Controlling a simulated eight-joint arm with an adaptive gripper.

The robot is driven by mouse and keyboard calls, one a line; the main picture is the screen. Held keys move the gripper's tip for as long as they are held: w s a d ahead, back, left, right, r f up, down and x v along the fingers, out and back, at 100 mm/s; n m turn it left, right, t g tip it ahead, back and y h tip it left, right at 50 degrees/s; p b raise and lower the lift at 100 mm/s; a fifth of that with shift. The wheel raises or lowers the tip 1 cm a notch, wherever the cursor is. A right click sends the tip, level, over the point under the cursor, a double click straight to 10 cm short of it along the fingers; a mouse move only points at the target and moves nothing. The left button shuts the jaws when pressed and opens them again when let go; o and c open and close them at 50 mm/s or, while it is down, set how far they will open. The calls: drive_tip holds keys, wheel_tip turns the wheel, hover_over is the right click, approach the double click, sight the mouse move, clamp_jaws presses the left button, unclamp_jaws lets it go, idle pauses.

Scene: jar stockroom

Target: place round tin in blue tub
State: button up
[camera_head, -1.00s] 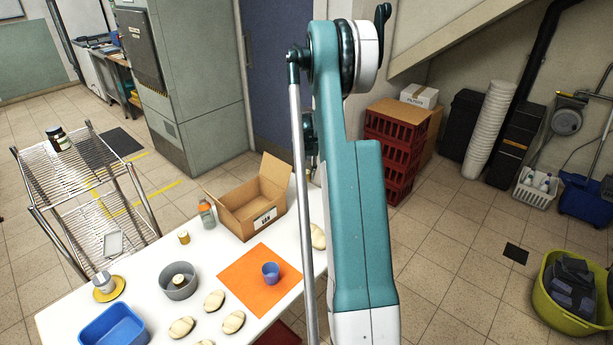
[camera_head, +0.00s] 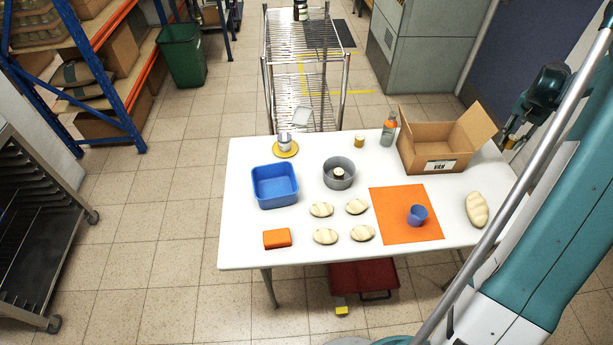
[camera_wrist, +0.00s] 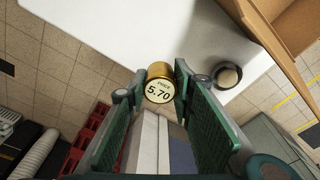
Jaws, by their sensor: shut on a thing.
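The round tin (camera_wrist: 160,84) is gold with a pale face marked "PRICE 5.70". In the wrist view it sits between the fingertips of my gripper (camera_wrist: 158,92), which is shut on it. In the head view my gripper (camera_head: 514,142) is at the right, beyond the cardboard box's right side, with a small gold bit of the tin showing. The blue tub (camera_head: 275,188) stands at the left of the white table, well away from my gripper. It looks empty.
The cardboard box (camera_head: 433,164), an orange-topped bottle (camera_head: 388,131) and a small yellow jar (camera_head: 359,141) stand at the back of the table (camera_head: 240,235). A grey pot (camera_head: 339,173) holds a small item. A blue cup (camera_head: 417,215) stands on an orange mat (camera_head: 385,228). Several loaves lie in front.

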wheel_tip(320, 180, up, 15)
drive_tip(key=w+a+n, duration=0.3)
drive_tip(key=w+a, duration=0.1)
drive_tip(key=a, duration=1.2)
drive_tip(key=w+a+r+n, duration=0.15)
drive_tip(key=w+a, duration=0.25)
drive_tip(key=a, duration=1.2)
drive_tip(key=w+a+n, duration=0.4)
drive_tip(key=a, duration=1.2)
drive_tip(key=n+y+b, duration=0.2)
drive_tip(key=n, duration=0.6)
hover_over(276, 192)
wheel_tip(276, 192, down, 19)
drive_tip(key=shift+f+b, duration=0.4)
drive_tip(key=shift+f, duration=2.75)
